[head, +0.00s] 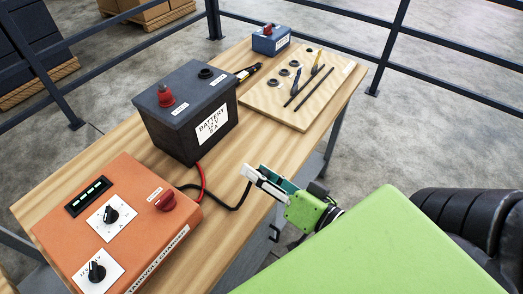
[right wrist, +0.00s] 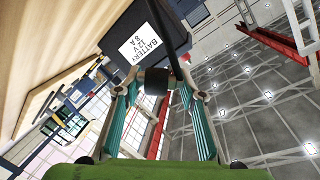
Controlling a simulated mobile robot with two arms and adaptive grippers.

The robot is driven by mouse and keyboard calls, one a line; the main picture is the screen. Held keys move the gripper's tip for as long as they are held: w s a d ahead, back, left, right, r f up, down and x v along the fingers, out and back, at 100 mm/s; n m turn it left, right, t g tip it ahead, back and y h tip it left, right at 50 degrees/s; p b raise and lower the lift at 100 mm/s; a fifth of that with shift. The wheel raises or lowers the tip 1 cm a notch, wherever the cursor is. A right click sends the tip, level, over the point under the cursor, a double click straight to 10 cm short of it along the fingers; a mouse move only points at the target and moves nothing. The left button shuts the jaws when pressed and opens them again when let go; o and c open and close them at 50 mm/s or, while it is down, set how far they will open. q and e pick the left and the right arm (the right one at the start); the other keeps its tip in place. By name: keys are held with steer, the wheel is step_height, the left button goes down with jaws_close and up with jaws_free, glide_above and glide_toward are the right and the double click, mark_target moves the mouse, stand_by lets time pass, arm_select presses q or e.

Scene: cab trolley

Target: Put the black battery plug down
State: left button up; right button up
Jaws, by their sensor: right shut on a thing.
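The black battery plug (right wrist: 157,82) is between the fingertips of my right gripper (right wrist: 158,88) in the right wrist view, with a dark cable rising behind it. In the head view my right gripper (head: 262,180) is shut, off the table's near edge, right of the battery; the plug is mostly hidden there by the fingers. A black cable (head: 236,207) runs from beside the charger to the gripper. The dark battery (head: 182,120) stands on the table with a red plug (head: 166,97) on top and a bare-looking black terminal (head: 206,73). My left gripper is out of view.
An orange charger (head: 70,210) with dials and a red knob (head: 166,200) sits at the near end of the wooden table (head: 120,150). A wooden board (head: 268,105) with rings and tools and a blue box (head: 271,41) stand farther along. Dark railings surround the table.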

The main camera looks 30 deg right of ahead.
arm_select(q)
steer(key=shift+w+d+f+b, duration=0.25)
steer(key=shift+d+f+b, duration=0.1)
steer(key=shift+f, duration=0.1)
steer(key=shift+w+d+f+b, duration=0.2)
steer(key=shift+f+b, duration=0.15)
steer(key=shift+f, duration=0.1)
arm_select(e)
steer(key=w+d+n, duration=0.1)
steer(key=n, duration=0.2)
steer(key=w+d+n+y, duration=0.1)
steer(key=n, duration=0.3)
steer(key=w+d+n+g+y, duration=0.1)
steer(key=n, duration=0.2)
steer(key=shift+w+d+n, duration=0.1)
steer(key=shift+w+n, duration=0.1)
steer(key=shift+n, duration=0.1)
